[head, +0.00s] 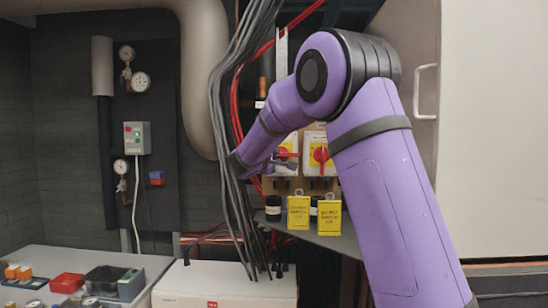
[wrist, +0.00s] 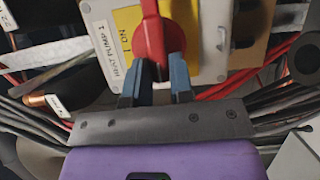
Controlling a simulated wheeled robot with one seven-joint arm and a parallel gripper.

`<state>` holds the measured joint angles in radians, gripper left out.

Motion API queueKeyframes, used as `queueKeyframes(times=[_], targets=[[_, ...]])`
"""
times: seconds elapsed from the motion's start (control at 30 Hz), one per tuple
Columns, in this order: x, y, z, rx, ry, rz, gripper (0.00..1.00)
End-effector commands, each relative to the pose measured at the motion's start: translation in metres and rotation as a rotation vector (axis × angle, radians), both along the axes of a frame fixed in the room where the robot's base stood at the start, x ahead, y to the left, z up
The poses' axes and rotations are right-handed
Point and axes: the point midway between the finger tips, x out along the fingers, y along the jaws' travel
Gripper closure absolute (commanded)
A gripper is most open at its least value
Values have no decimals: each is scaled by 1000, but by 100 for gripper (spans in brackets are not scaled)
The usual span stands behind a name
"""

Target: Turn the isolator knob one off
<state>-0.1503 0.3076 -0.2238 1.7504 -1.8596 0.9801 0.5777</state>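Isolator one, with a red knob (wrist: 152,35) on a yellow plate (wrist: 126,20), fills the upper middle of the wrist view. A white label on its left side reads roughly "heat pump 1". My gripper (wrist: 157,72) has its two blue-grey fingertips at the lower end of the knob's handle, one on each side. The fingers are apart with the handle's end between them; I cannot tell whether both press on it. In the head view my gripper (head: 272,163) reaches the left isolator (head: 289,145), whose knob is partly hidden by it.
A second isolator with a red knob (head: 321,155) stands just to the right. Two yellow tags (head: 299,213) (head: 329,217) hang below. Black and red cables (head: 228,110) run close on the left. A cabinet door with a handle (head: 425,92) is at the right.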

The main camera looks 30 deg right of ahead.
Motion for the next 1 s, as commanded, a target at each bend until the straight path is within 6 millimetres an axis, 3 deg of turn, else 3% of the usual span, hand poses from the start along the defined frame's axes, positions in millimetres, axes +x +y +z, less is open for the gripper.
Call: queueKeyframes(times=[0.03, 0.1, 0.47, 1.0], targets=[[0, 1, -1, 0, 1, 1, 67], [0, 0, -1, 1, 1, 1, 55], [-3, 5, 0, 1, -2, 1, 55], [-51, 79, -1, 1, 0, 2, 55]])
